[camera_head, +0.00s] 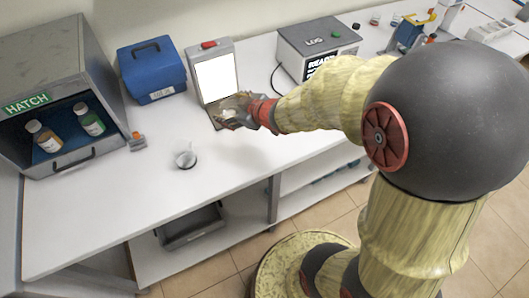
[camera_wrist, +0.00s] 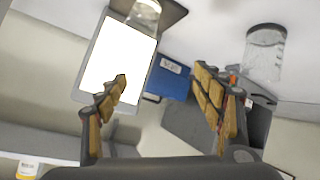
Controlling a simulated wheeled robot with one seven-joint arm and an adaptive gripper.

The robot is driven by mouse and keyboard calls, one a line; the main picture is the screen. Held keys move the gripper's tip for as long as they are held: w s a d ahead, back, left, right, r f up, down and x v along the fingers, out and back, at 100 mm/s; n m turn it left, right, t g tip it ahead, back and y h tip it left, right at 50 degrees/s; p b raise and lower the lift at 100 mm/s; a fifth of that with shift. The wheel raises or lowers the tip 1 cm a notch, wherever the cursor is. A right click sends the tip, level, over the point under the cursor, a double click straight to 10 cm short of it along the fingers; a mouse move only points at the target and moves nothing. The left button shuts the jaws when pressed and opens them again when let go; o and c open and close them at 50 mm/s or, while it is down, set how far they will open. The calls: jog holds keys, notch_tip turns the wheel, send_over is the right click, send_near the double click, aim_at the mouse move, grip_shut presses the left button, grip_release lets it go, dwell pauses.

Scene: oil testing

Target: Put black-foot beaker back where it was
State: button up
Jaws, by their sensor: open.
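A clear glass beaker with a dark foot (camera_head: 185,158) stands upright on the white bench, left of my gripper. A clear beaker (camera_wrist: 265,52), apparently the same one, shows at the upper right of the tilted wrist view, outside the fingers. My gripper (camera_head: 238,114) is at the base of the lit-panel device (camera_head: 215,79). Its fingers (camera_wrist: 163,88) are spread, with nothing between them in the wrist view. A second glass vessel (camera_wrist: 147,12) stands at the device's base; its foot is cut off by the frame, and my gripper partly hides it in the head view.
An open HATCH cabinet (camera_head: 45,74) with two bottles stands at the left. The bench front around the dark-foot beaker is clear. A grey bin (camera_head: 190,229) sits below.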

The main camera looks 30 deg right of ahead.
jog(key=s+d+r+m+g+h, duration=0.2)
jog(key=s+d+r+m+h, duration=0.3)
jog(key=s+r, duration=0.55)
jog(key=s+a+m+g+y, duration=0.1)
jog(key=s+a, duration=0.2)
jog(key=s, duration=0.5)
jog(key=s+a+m+g+y, duration=0.1)
jog(key=s+a, duration=0.3)
jog(key=s, duration=0.4)
jog(key=shift+s+a+g, duration=0.3)
jog(key=shift+s+g, duration=0.05)
jog(key=shift+g, duration=0.45)
